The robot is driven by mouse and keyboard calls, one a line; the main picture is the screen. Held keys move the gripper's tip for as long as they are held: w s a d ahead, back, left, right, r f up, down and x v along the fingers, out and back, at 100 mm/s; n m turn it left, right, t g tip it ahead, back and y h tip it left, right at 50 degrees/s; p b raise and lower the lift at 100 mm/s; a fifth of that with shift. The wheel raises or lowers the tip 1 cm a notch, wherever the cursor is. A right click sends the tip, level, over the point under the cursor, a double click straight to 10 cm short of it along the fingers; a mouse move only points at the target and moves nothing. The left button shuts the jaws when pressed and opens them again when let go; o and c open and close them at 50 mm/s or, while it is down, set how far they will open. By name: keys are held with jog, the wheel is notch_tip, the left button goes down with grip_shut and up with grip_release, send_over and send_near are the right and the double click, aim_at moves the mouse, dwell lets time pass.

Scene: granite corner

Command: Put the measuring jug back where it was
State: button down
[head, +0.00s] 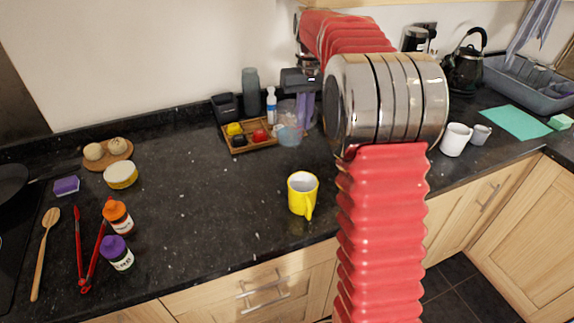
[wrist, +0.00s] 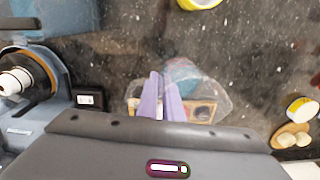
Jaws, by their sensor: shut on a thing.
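The measuring jug (head: 290,133) is clear, with a bluish tint low down. In the head view it is upright at the right end of the wooden tray (head: 262,146), near the back wall. My gripper (head: 306,112) points down at the jug's right side, its pale purple fingers shut on it. In the wrist view the fingers (wrist: 162,98) close at one side of the jug (wrist: 208,92), which overlaps the tray's outline. The gripped part is hard to make out. I cannot tell whether the jug touches the counter.
A blue-white bottle (head: 271,106) and a grey bottle (head: 250,90) stand behind the tray, which holds small coloured items. A yellow mug (head: 302,193) stands at the front. White mugs (head: 455,139) are right of my arm.

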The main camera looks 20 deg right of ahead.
aim_at(302, 137)
jog(key=shift+f, duration=3.15)
jog(key=shift+f, duration=1.85)
jog(key=c, duration=1.9)
grip_release()
jog(key=shift+f, duration=0.1)
